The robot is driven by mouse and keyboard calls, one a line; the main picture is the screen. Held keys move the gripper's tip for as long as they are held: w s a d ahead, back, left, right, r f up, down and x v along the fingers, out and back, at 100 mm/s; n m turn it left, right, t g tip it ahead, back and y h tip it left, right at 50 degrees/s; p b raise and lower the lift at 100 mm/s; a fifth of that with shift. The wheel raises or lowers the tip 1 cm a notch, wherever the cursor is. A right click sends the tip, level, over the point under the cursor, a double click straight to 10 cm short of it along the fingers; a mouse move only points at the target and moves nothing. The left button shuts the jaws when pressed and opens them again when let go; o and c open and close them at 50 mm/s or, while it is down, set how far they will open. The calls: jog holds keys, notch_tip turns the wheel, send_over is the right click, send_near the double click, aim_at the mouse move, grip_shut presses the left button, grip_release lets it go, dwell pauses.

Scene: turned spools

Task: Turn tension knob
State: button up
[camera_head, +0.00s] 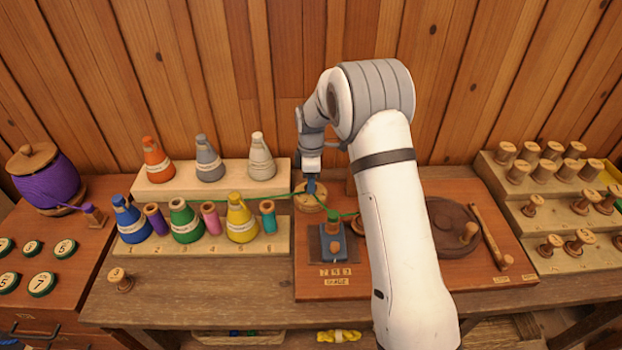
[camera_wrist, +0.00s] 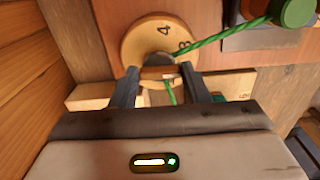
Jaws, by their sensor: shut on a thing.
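The tension knob sits on a round, light wooden dial (camera_wrist: 140,35) with the numeral 4 and part of another numeral showing. In the wrist view my gripper (camera_wrist: 157,82) has its two dark fingers on either side of the knob's small wooden bar (camera_wrist: 158,72), shut on it. In the head view my gripper (camera_head: 311,187) points down over the dial (camera_head: 309,203). The knob itself is mostly hidden there by the fingers. A green thread (camera_wrist: 228,36) crosses the dial and runs to a green round piece (camera_wrist: 293,12).
Colored thread cones stand on two stepped wooden racks (camera_head: 190,252) at the left. A blue-grey block (camera_head: 333,243) with a wooden peg stands in front of the dial. A dark round turntable (camera_head: 447,222) is right of my arm. Wooden spools fill a stepped rack (camera_head: 549,200) at far right.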

jog(key=shift+m, duration=0.3)
jog(key=m+b, duration=0.2)
jog(key=shift+f+m, duration=0.1)
jog(key=shift+m, duration=0.2)
jog(key=m+b, duration=0.1)
jog(key=m, duration=0.3)
jog(key=shift+m, duration=0.3)
jog(key=m+b, duration=0.1)
jog(key=m, duration=0.2)
jog(key=shift+a+m+b, duration=0.1)
jog(key=shift+m+b, duration=0.4)
jog(key=shift+m, duration=1.5)
jog(key=o, duration=1)
